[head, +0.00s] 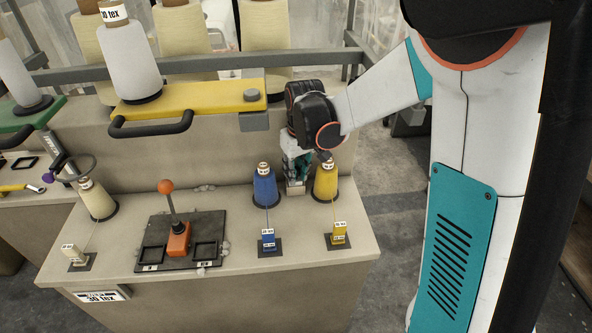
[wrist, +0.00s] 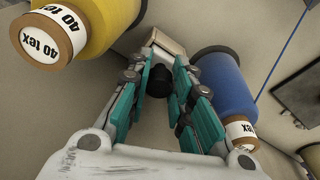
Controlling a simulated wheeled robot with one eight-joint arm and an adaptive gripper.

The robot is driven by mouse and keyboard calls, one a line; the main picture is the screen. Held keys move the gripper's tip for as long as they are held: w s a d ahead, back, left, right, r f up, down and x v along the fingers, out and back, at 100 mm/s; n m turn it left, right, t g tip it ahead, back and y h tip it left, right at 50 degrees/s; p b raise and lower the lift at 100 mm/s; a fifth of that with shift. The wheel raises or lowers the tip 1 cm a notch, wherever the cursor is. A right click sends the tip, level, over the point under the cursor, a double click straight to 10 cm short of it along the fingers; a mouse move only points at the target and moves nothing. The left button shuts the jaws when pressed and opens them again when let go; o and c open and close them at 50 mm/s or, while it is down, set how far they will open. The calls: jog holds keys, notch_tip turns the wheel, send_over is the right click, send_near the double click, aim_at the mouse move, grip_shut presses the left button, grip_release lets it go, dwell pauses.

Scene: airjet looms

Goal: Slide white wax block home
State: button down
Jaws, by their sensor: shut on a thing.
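A pale cream block (wrist: 165,43), which looks like the white wax block, shows at the fingertips in the wrist view, with a dark round knob (wrist: 157,82) on its near side. My gripper (wrist: 160,75) has its teal-padded fingers on either side of the knob and is shut on it. In the head view my gripper (head: 296,172) points down at the loom table between the blue cone (head: 265,187) and the yellow cone (head: 326,182). The block is mostly hidden there, and I cannot tell what it rests against.
The blue cone (wrist: 222,85) and yellow cone (wrist: 95,22) stand close on both sides of my gripper. Blue (head: 268,240) and yellow (head: 338,235) tagged blocks sit in front. An orange-knobbed lever (head: 170,205), a cream cone (head: 98,203) and a cream tagged block (head: 73,255) lie left.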

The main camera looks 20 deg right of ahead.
jog(key=shift+f, duration=0.15)
jog(key=c, duration=1.3)
grip_release()
jog(key=shift+c, duration=0.2)
notch_tip(320, 180, up, 12)
jog(key=s, duration=0.1)
jog(key=shift+s+d, duration=0.15)
jog(key=shift+s, duration=0.2)
jog(key=shift+s, duration=0.1)
